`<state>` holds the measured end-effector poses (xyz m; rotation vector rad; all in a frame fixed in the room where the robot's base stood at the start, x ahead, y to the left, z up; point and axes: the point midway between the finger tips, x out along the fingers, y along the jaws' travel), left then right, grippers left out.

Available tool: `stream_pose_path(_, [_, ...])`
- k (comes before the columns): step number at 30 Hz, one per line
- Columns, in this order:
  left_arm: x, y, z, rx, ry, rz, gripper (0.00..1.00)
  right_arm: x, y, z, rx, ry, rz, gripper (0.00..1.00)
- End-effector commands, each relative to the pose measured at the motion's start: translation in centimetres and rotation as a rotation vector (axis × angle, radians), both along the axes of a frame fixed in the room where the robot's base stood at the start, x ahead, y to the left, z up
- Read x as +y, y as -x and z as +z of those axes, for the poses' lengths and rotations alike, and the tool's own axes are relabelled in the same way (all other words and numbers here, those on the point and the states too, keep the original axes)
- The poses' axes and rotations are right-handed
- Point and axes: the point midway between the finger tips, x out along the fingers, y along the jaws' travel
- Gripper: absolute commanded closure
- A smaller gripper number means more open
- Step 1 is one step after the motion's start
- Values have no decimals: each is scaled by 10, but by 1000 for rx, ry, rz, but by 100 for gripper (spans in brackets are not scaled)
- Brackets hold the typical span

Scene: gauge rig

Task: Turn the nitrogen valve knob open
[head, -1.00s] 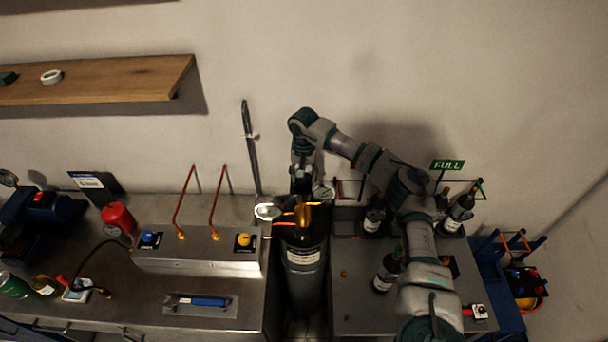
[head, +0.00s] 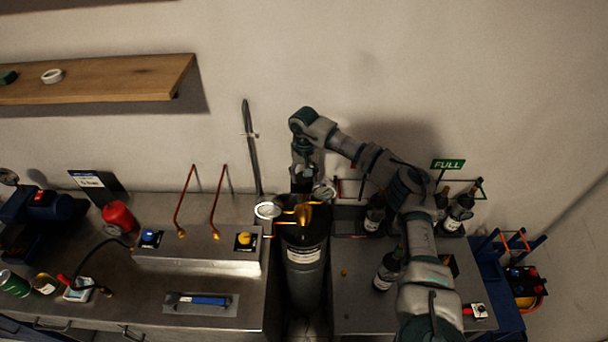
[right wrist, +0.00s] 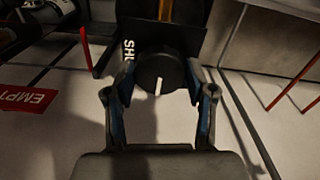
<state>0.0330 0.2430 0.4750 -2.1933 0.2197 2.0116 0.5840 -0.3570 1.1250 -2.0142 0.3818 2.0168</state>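The black round knob (right wrist: 160,74) with a white pointer line shows in the right wrist view. A dark plate behind it carries white lettering, partly hidden, reading "SHU". The pointer line faces the bottom of that picture. My right gripper (right wrist: 160,80) has its fingers spread on either side of the knob, with little space beside it; firm contact is not visible. In the head view my right gripper (head: 302,178) hangs above and behind a dark cylinder (head: 305,275) with brass fittings (head: 302,213) on top. The knob is hidden there. My left gripper is out of view.
Gauges (head: 267,210) sit beside the brass fittings. A steel bench (head: 150,290) with red upright tubes (head: 186,195) stands left. Dark bottles (head: 388,270) stand on the right bench, near a green FULL sign (head: 448,164). A red EMPTY sign (right wrist: 28,100) shows in the right wrist view.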

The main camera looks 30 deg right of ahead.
Motion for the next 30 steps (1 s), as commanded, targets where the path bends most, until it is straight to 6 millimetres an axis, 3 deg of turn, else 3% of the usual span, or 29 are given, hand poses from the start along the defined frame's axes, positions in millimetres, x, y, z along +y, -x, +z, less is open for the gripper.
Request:
stream_pose_path(1, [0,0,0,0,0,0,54,0,0,0,0,0,0,29])
stream_pose_path(2, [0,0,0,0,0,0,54,0,0,0,0,0,-1,22])
stream_pose_path(14, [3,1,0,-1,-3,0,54,-1,-1,5,-1,-1,-2,21])
stream_pose_path(30, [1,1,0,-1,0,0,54,-2,-2,107,-1,-1,-2,21])
